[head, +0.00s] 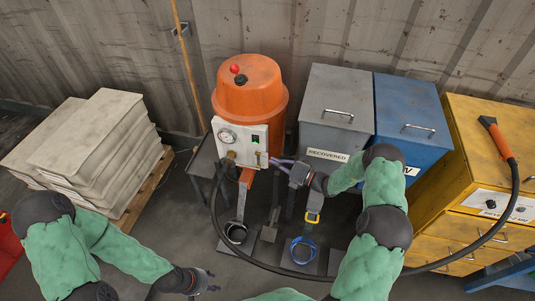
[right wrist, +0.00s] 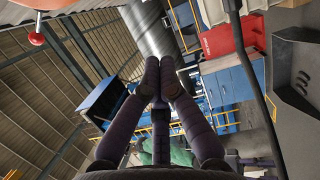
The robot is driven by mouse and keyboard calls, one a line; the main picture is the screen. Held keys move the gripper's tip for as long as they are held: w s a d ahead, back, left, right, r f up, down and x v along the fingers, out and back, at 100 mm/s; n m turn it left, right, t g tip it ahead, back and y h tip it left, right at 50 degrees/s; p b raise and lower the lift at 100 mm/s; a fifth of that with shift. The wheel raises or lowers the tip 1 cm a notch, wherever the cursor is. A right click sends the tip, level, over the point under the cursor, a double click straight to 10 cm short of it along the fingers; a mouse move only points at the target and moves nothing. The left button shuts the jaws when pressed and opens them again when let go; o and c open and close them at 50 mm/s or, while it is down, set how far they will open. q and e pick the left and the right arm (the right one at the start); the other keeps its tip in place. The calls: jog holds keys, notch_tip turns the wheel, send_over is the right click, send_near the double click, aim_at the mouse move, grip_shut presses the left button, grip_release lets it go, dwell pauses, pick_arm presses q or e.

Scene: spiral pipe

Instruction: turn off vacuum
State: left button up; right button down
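The orange vacuum (head: 250,92) stands against the corrugated wall in the head view, with a red knob (head: 235,68) on its lid. Its white control panel (head: 233,149) carries a round gauge (head: 227,135) and a dark switch with a green part (head: 255,140). My right gripper (head: 271,161) is at the panel's lower right edge, close to a small brass fitting; contact cannot be told. In the right wrist view my right gripper's fingers (right wrist: 160,68) converge with their tips nearly together and nothing visible between them. My left gripper (head: 212,280) is low in the picture, empty, its fingers apart.
A grey bin (head: 334,100) labelled RECOVERED and a blue bin (head: 410,115) stand right of the vacuum. A yellow cabinet (head: 480,150) is farther right. A black hose (head: 470,245) loops across the front. Stacked slabs (head: 95,145) lie on a pallet at left.

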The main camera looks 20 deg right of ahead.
aim_at(255, 140)
jog(key=w+a+b, duration=0.1)
jog(key=w, duration=0.2)
jog(key=w+a+b, duration=0.1)
jog(key=w, duration=0.2)
jog(key=w+a+b, duration=0.1)
jog(key=w+a, duration=0.1)
jog(key=w, duration=0.2)
jog(key=shift+r+b, duration=0.35)
jog(key=shift+w+d+r+p, duration=0.3)
jog(key=shift+w+p, duration=0.1)
jog(key=shift+f, duration=0.1)
jog(key=shift+s, duration=0.15)
